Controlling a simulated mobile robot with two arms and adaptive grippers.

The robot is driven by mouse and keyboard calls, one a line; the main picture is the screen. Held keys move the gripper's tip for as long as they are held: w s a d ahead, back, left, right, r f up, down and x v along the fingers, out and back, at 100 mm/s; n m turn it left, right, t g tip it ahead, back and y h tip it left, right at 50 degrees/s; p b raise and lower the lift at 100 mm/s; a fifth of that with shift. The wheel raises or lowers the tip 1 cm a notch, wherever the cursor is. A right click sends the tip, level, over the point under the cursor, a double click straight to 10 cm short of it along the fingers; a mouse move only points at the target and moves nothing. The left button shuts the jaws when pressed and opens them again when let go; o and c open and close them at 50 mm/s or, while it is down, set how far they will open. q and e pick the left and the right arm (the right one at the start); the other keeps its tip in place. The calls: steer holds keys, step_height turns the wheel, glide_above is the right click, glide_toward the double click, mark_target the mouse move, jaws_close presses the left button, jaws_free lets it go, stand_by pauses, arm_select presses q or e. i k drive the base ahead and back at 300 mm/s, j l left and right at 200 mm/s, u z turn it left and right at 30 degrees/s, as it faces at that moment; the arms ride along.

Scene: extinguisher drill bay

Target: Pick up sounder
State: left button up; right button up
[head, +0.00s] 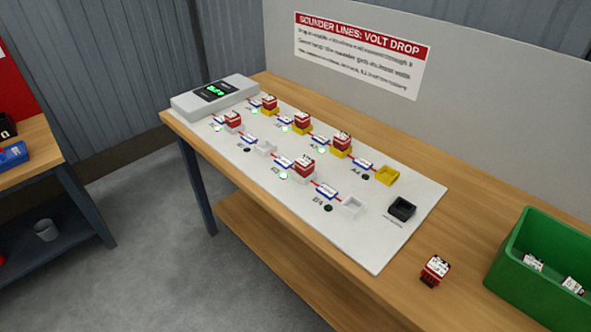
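A loose red sounder (435,271) with a white top and dark base sits on the bare wooden bench top. It is between the white board and the green bin. Other red sounders sit in sockets on the white board, such as one (304,167) in the front row and one (342,143) in the yellow-socket row. Neither of my grippers shows in the head view.
The white board (370,245) has empty white (352,208), yellow (388,175) and black (402,209) sockets. A grey box with a green display (215,95) stands at its far end. A green bin (510,270) with white-topped pieces stands right. A grey panel (480,110) rises behind the bench.

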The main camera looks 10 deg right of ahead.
mark_target(435, 271)
steer(key=z, duration=1.55)
steer(key=k+l+u, duration=0.15)
steer(key=u, duration=0.2)
steer(key=k+l+u, duration=0.15)
steer(key=l+u, duration=0.25)
